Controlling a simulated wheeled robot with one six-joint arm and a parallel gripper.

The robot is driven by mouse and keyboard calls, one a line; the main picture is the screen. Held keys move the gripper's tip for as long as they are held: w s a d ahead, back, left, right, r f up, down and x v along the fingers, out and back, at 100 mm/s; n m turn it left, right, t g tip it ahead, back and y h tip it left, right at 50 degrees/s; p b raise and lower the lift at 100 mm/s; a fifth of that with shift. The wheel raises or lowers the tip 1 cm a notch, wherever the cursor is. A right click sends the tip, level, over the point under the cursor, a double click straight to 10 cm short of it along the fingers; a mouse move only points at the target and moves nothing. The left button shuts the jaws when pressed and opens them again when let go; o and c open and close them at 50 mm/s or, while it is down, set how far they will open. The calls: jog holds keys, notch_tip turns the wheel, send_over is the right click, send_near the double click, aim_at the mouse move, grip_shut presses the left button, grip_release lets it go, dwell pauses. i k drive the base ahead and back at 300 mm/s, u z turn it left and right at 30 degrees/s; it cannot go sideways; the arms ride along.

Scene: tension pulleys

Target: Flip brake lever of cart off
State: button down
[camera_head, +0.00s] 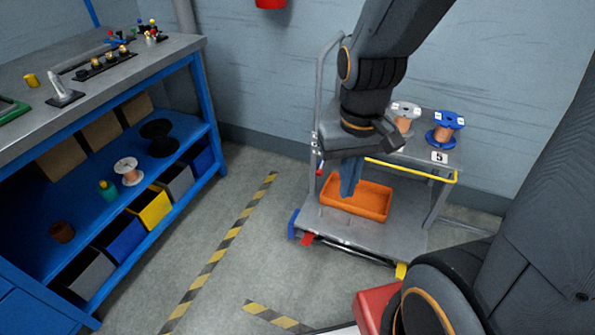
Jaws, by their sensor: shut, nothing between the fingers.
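The grey cart (390,235) stands against the back wall, with an orange tray (372,203) on its lower deck. A small red tab (308,239) sticks out at the deck's front left edge, beside a blue corner piece (293,224). It looks like the brake lever, but its position is too small to tell. My gripper (348,194) points down in front of the cart, its blue fingers shut and empty. In the picture the fingers overlap the left part of the orange tray, above and right of the red tab. Whether they touch anything cannot be told.
The cart's upper shelf holds a white-ended spool (404,117) and a blue spool (446,129); a yellow bar (410,170) runs along its front. A blue workbench (130,190) with bins stands at left. Striped floor tape (222,250) crosses clear floor between bench and cart.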

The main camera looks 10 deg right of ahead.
aim_at(319, 172)
jog(key=u, duration=0.45)
jog(key=i, duration=1)
jog(key=z, duration=0.5)
